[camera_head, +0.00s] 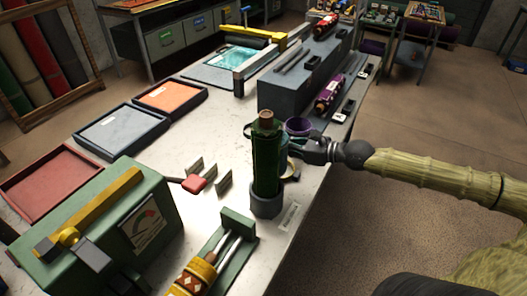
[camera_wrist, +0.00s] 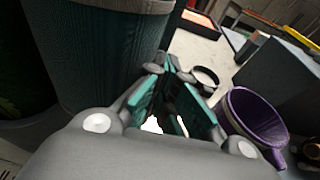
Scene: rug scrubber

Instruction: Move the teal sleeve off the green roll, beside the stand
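The green roll (camera_head: 266,150) stands upright in a round grey stand (camera_head: 266,205) near the right edge of the bench. Its brown core shows at the top. In the wrist view a large ribbed teal cylinder with a pale rim, apparently the teal sleeve (camera_wrist: 103,50), fills the upper left. In the head view I cannot clearly tell the sleeve from the roll. My gripper (camera_head: 297,149) is just right of the roll. In the wrist view its teal-padded fingers (camera_wrist: 170,74) are apart, empty, beside the cylinder. Contact with it cannot be told.
A purple cup (camera_head: 298,126) stands close behind my gripper, also right of the fingers in the wrist view (camera_wrist: 255,118). A green cradle (camera_head: 238,222) stands in front. Small plates and a red block (camera_head: 194,183) are to the left.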

